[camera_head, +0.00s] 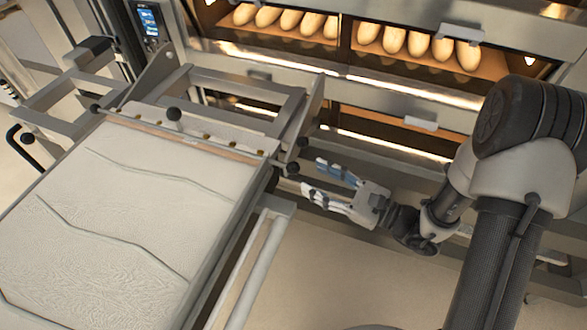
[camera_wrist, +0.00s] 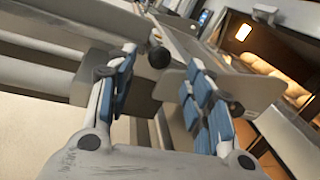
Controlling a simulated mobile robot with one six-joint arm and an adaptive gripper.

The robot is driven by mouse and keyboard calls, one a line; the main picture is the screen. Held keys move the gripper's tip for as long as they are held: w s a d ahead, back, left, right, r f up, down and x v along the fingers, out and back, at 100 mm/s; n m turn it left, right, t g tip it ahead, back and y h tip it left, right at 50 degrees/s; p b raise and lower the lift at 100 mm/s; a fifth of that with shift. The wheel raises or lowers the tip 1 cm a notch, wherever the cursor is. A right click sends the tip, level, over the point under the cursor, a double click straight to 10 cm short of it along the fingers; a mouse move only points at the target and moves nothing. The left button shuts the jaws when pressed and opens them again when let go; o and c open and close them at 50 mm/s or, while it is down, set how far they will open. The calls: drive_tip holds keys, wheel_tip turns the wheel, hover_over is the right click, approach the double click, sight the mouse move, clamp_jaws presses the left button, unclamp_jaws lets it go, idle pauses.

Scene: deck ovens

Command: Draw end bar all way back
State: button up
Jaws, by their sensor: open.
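The end bar (camera_head: 205,134) is a pale bar with several small brass-coloured fittings. It lies across the oven-side end of the loader's cloth belt (camera_head: 110,215). A black knob (camera_head: 174,114) stands on the bar, and more black knobs sit near its right end. My gripper (camera_head: 311,174) is open and empty, just right of the bar's right end and the knobs there. In the wrist view, a black ball knob (camera_wrist: 158,57) shows beyond and between the open fingers (camera_wrist: 160,88), with grey metal plates close behind them. I cannot tell whether a finger touches anything.
The deck oven (camera_head: 375,85) stands behind, with long loaves (camera_head: 395,40) on its lit upper deck. The loader's metal frame (camera_head: 290,110) and side rail (camera_head: 255,265) are close to my gripper. Open floor (camera_head: 345,265) lies right of the loader.

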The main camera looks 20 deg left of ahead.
sight(294, 168)
drive_tip(key=b+x, duration=0.1)
drive_tip(key=x, duration=0.6)
drive_tip(key=shift+a, duration=0.2)
drive_tip(key=shift+c, duration=0.3)
clamp_jaws()
